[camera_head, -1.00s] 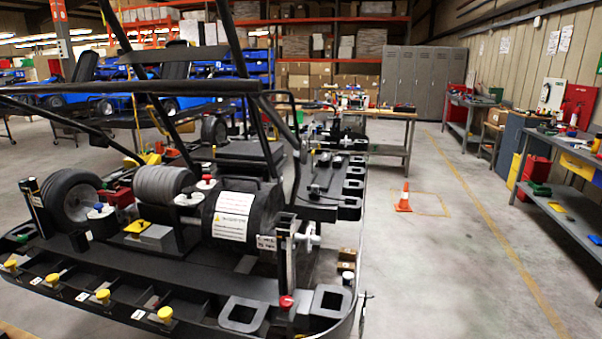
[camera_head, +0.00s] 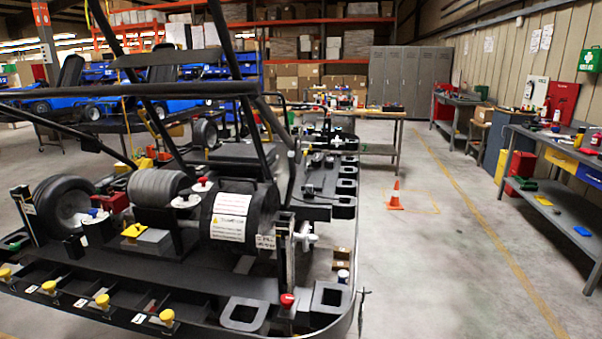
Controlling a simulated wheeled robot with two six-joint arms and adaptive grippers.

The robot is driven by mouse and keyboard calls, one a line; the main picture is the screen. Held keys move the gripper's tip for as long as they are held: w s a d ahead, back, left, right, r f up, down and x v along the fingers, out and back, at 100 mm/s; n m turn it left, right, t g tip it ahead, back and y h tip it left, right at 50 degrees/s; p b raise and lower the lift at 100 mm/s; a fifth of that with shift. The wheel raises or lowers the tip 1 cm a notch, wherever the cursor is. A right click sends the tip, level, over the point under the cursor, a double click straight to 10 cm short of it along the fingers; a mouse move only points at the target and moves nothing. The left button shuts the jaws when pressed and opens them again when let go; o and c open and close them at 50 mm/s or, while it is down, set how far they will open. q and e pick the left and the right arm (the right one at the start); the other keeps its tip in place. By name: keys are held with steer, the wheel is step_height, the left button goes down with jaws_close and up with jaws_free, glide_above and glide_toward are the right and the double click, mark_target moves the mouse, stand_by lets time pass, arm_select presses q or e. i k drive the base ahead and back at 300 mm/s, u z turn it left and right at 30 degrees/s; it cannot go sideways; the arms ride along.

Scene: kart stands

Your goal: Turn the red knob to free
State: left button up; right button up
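A kart frame (camera_head: 200,278) fills the left and lower middle of the head view. A red knob (camera_head: 287,300) sits on its front rail, right of the yellow knobs. A second red knob (camera_head: 203,184) sits on top of the kart, beside the black drum (camera_head: 262,215) with a white warning label. I cannot tell from here which position either red knob is turned to. Neither of my grippers shows in this view.
Yellow knobs (camera_head: 101,300) line the front rail. A wheel (camera_head: 62,205) is at left. An orange cone (camera_head: 395,197) stands on open floor to the right. A grey workbench (camera_head: 560,210) with tools is at far right, and lockers (camera_head: 412,78) stand at the back.

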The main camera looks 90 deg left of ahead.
mark_target(202, 179)
steer(key=k, duration=1.35)
steer(key=u, duration=1.8)
